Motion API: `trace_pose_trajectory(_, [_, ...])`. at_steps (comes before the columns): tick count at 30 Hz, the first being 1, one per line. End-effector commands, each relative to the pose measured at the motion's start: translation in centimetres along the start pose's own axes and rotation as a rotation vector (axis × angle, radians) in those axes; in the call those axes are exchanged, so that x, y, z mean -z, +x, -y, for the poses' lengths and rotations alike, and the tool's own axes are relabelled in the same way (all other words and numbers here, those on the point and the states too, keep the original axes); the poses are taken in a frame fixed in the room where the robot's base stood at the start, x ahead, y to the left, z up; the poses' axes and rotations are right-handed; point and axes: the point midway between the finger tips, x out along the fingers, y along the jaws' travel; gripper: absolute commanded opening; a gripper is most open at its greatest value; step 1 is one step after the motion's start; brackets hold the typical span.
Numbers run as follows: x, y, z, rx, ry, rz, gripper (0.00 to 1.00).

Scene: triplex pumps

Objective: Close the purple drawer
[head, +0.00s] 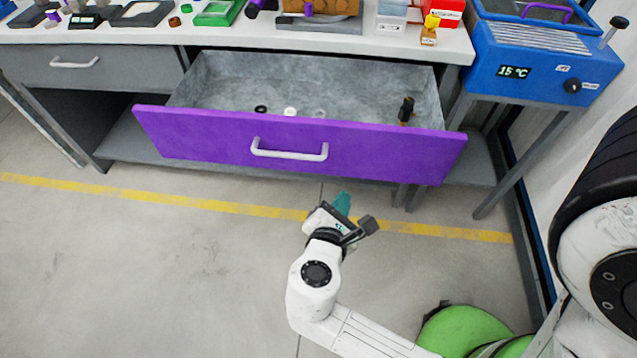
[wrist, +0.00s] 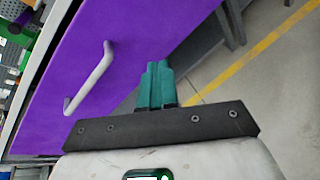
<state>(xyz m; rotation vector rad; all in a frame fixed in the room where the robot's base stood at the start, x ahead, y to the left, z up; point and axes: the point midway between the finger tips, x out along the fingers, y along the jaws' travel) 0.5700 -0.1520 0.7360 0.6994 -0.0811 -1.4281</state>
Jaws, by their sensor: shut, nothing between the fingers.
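The purple drawer (head: 215,138) stands pulled out from under the workbench in the head view, with its grey inside showing. Its purple front has a white bar handle (head: 290,151). A few small items lie in it. My gripper (head: 342,203) is below and in front of the drawer front, a little right of the handle in the picture. It is shut and empty. In the wrist view the teal fingers (wrist: 156,85) are together. The purple front (wrist: 110,25) and handle (wrist: 90,78) show to their left there. I cannot tell exactly how far the fingertips are from the front.
The bench top (head: 150,34) holds trays, boxes and bottles. A closed grey drawer (head: 90,68) is at the left. A blue water bath (head: 540,60) stands on a frame at the right. Open floor with a yellow line (head: 150,197) lies in front.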

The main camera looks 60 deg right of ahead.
Motion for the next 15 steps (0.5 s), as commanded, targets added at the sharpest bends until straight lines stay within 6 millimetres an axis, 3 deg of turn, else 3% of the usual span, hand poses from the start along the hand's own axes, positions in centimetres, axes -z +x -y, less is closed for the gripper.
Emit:
trace_pose_trajectory(1, [2.2, 0.3, 0.5, -0.044, -0.091, 0.046, 0.0])
trace_pose_trajectory(6, [4.7, -1.2, -1.2, -0.177, -0.381, 0.199, 0.0])
trace_pose_trajectory(15, [6.0, -2.6, -2.8, -0.253, -0.571, 0.309, 0.0])
